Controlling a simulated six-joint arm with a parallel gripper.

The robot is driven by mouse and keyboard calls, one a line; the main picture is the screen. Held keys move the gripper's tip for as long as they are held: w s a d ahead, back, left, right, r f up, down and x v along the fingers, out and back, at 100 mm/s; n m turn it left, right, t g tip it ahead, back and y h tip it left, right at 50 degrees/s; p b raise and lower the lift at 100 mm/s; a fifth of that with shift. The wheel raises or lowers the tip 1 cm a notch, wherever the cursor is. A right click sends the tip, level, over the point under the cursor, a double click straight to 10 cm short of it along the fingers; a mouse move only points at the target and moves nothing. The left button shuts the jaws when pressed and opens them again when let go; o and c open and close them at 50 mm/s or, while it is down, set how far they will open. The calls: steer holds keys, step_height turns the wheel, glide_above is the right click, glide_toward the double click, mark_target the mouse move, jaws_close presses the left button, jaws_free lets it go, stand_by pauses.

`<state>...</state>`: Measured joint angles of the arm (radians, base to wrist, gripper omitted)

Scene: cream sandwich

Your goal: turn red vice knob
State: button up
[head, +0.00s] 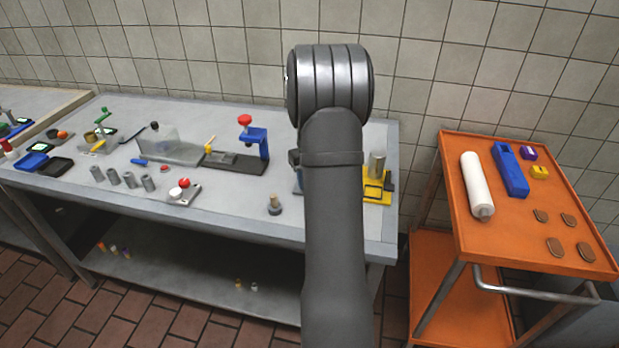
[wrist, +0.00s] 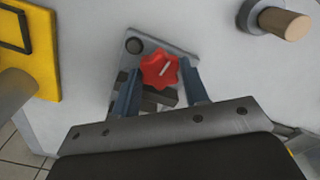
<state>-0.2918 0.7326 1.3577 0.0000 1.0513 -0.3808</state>
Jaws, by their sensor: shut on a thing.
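The red vice knob (wrist: 160,68) is star-shaped with a white line on its top. It shows near the middle of the wrist view, above a grey vice plate (wrist: 182,52) with a dark round button. My gripper (wrist: 160,72) has its two blue-grey fingers on either side of the knob and is shut on it. In the head view my arm hides the vice, its knob and my gripper's fingers.
A yellow stand (head: 376,190) with a metal cylinder is close to the vice on one side. A small wooden-handled tool (head: 275,205) stands on the other. A blue press with a red top (head: 245,120) is farther left. An orange cart (head: 520,225) stands at right.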

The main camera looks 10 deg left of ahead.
steer(key=m, duration=0.4)
steer(key=shift+m, duration=0.3)
steer(key=m, duration=0.4)
steer(key=shift+m, duration=0.3)
stand_by(0.3)
steer(key=o, duration=0.7)
steer(key=shift+r, duration=0.15)
step_height(320, 180, up, 17)
